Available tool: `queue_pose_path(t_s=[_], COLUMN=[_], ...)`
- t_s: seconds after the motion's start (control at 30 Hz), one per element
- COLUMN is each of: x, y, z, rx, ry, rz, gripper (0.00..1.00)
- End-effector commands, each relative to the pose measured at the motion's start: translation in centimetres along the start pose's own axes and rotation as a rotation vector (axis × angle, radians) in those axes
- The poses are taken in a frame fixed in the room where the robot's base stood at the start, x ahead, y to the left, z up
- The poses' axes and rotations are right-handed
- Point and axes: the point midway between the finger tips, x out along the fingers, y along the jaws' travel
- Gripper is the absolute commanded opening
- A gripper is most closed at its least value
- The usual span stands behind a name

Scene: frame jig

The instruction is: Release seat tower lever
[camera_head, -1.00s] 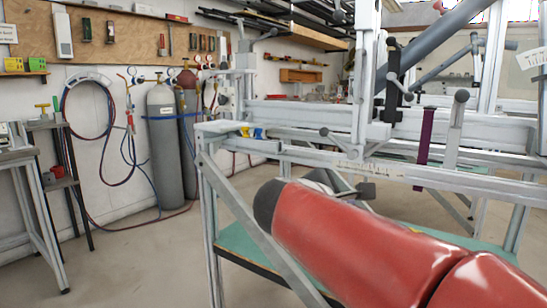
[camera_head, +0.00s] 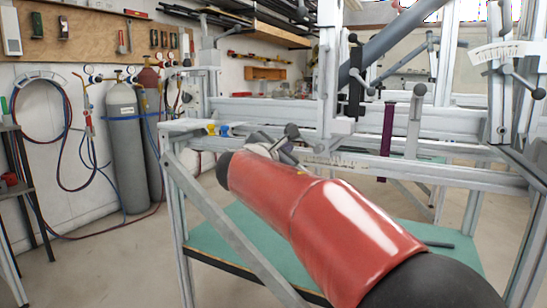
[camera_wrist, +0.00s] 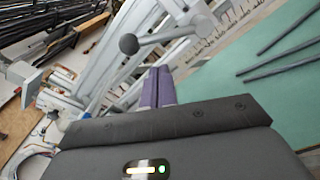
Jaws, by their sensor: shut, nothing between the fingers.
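A lever with a round grey knob (camera_head: 291,130) sticks out to the left at the foot of a pale upright tower (camera_head: 329,75) on the jig's rail. The pictures do not label which lever is the seat tower's. In the wrist view a ball-ended lever (camera_wrist: 129,44) lies just beyond and left of my purple fingertips. My gripper (camera_wrist: 157,85) is shut and empty, its two fingers side by side. In the head view my red arm reaches to the rail, with the wrist close below the knob; the fingertips are mostly hidden. I cannot tell whether they touch the lever.
Another ball-knob lever (camera_head: 538,93) is on the right-hand tower, and a knobbed post (camera_head: 416,115) stands on the rail beside a purple bar (camera_head: 386,130). A green shelf (camera_head: 212,240) lies under the frame. Gas cylinders (camera_head: 126,150) stand at the left wall.

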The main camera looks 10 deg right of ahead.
Motion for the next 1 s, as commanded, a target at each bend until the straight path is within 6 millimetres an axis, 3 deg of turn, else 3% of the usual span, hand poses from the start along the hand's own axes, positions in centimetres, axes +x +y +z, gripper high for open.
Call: queue_pose_path(t_s=[0.2, 0.57, 0.8, 1.0], x=[0.4, 0.5, 0.6, 0.6], y=[0.0, -0.1, -0.1, 0.0], z=[1.8, 2.0, 3.6, 4.1], rx=[-0.001, 0.002, 0.187, 0.199], ry=[0.001, 0.001, 0.0, -0.003], rz=[-0.001, -0.001, 0.01, 0.01], gripper=[0.0, 0.0, 0.0, 0.0])
